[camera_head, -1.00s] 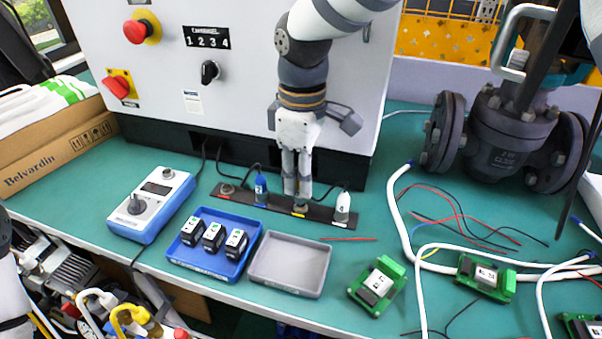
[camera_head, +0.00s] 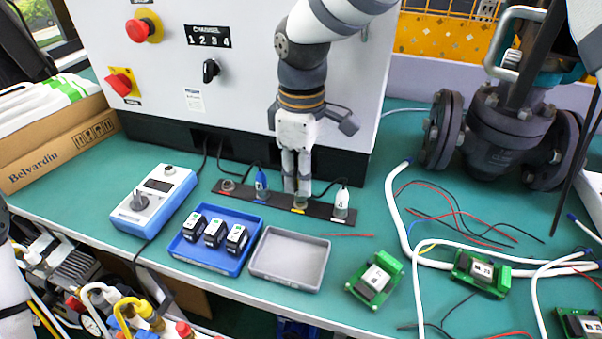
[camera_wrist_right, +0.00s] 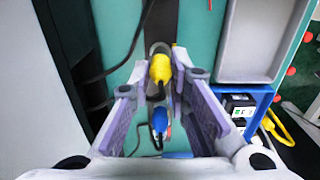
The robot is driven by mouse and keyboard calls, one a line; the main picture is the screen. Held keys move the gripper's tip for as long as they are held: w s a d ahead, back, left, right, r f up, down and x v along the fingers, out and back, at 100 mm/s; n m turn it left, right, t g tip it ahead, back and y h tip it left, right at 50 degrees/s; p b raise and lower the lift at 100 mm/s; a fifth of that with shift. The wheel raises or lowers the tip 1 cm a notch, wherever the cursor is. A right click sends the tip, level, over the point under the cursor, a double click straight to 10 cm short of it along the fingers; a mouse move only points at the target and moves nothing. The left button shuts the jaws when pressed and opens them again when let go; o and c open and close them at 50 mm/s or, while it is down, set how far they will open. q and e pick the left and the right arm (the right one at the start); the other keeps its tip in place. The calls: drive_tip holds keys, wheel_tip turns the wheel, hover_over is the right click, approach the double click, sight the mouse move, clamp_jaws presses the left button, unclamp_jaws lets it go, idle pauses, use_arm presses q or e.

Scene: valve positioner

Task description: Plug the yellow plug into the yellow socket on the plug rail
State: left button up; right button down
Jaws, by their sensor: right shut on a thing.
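The dark plug rail (camera_head: 320,208) lies on the green bench in front of the grey cabinet. My right gripper (camera_head: 297,186) points down over its yellow-marked socket (camera_head: 299,207). In the right wrist view the yellow plug (camera_wrist_right: 160,68) is between the fingers of that gripper (camera_wrist_right: 158,85), which is shut on it. The fingers hide the plug in the head view, and I cannot tell how deep it sits. A blue plug (camera_head: 261,184) stands upright on the rail to the left and a white plug (camera_head: 341,204) to the right. My left gripper is out of view.
A blue-and-white meter (camera_head: 152,200), a blue tray (camera_head: 230,263) with black modules and an empty grey tray (camera_head: 290,260) stand in front of the rail. Green circuit boards (camera_head: 374,278), loose wires and a large valve (camera_head: 510,130) are at the right. Black cables run behind the rail.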

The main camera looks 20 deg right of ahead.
idle(0.3)
drive_tip(key=shift+f, duration=0.4)
idle(0.6)
drive_tip(key=shift+f, duration=0.1)
idle(0.6)
drive_tip(key=c, duration=1.4)
unclamp_jaws()
drive_tip(key=shift+c, duration=0.2)
drive_tip(key=shift+o, duration=0.2)
drive_tip(key=o, duration=0.3)
